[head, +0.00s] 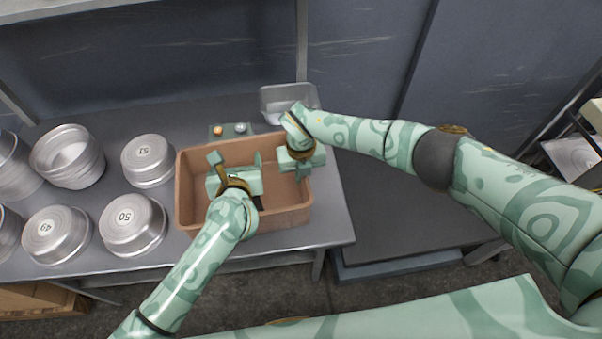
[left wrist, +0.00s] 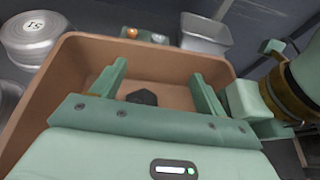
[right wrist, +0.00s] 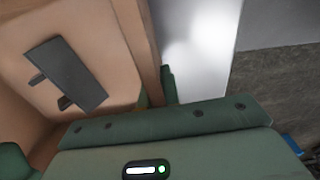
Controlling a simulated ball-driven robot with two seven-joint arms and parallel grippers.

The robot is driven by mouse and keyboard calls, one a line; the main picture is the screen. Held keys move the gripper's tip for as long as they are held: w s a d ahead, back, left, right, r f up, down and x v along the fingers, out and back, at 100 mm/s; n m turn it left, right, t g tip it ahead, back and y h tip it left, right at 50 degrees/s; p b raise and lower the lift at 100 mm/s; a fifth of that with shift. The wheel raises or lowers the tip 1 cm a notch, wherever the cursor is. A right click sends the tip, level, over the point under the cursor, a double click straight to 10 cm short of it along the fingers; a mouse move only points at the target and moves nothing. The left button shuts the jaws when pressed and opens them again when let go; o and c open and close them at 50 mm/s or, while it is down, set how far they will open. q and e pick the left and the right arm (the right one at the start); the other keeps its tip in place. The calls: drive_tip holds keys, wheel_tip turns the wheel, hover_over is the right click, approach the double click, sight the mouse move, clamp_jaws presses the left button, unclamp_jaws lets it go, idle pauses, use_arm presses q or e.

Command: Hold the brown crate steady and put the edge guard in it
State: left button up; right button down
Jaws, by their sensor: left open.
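The brown crate (head: 185,205) stands upright on the grey table, and its walls also show in the left wrist view (left wrist: 52,95) and the right wrist view (right wrist: 135,45). A dark grey flat piece with two small tabs, which looks like the edge guard (right wrist: 72,76), lies inside on the crate floor; the left wrist view shows part of it (left wrist: 142,97). My left gripper (head: 237,162) is open and empty above the crate, its fingers apart over the inside. My right gripper (head: 301,172) is at the crate's right wall, its fingers close together around the rim.
Several round metal pans (head: 133,222) stand left of the crate, some stacked. A grey bin (head: 270,104) and a small box with an orange button (head: 217,131) are behind it. A lower dark surface (head: 390,215) to the right is clear.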

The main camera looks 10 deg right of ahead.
use_arm(q)
drive_tip(key=v, duration=1.1)
drive_tip(key=shift+s, duration=0.4)
use_arm(e)
drive_tip(key=c, duration=1.6)
unclamp_jaws()
use_arm(q)
drive_tip(key=shift+r, duration=0.1)
use_arm(e)
drive_tip(key=shift+o, duration=0.2)
